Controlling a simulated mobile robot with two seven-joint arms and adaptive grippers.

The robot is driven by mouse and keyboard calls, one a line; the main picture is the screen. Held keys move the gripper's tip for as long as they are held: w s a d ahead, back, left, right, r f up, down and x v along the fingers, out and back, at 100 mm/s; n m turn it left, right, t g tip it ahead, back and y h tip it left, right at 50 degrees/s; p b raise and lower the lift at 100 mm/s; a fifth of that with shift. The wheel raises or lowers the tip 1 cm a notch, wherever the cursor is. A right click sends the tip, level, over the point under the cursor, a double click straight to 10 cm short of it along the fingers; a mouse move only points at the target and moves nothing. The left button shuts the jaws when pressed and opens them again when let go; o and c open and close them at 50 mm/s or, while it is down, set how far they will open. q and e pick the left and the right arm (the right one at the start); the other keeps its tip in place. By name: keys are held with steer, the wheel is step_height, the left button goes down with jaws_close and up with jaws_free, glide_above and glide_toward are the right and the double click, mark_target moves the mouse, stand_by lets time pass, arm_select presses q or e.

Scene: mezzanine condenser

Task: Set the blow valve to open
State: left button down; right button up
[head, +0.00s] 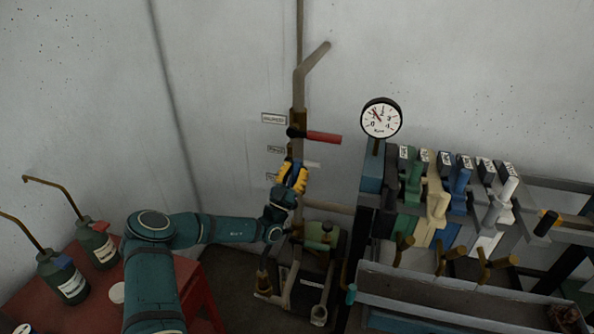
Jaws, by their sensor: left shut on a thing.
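A vertical pipe (298,100) with a bent top runs down the wall. A valve with a red lever (324,138) sits on it, the lever pointing right and nearly level. A pale lever (313,164) points right a little lower. My left gripper (291,177), yellow and black, is at the pipe just below the pale lever. It is shut on a valve handle there, mostly hidden by the fingers. The label plates (274,118) left of the pipe are too small to read surely, so I cannot tell which valve is the blow valve. My right gripper is out of view.
A round gauge (381,118) stands right of the pipe. A bank of coloured levers (436,205) and a grey trough (455,300) fill the right. A red table (190,275) with green oil cans (98,245) is at left.

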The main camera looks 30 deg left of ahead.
arm_select(q)
steer(key=shift+r, duration=0.15)
steer(key=c, duration=0.7)
jaws_free()
steer(key=shift+w, duration=0.1)
steer(key=shift+c, duration=0.2)
steer(key=v, duration=1.2)
steer(key=shift+d, duration=0.1)
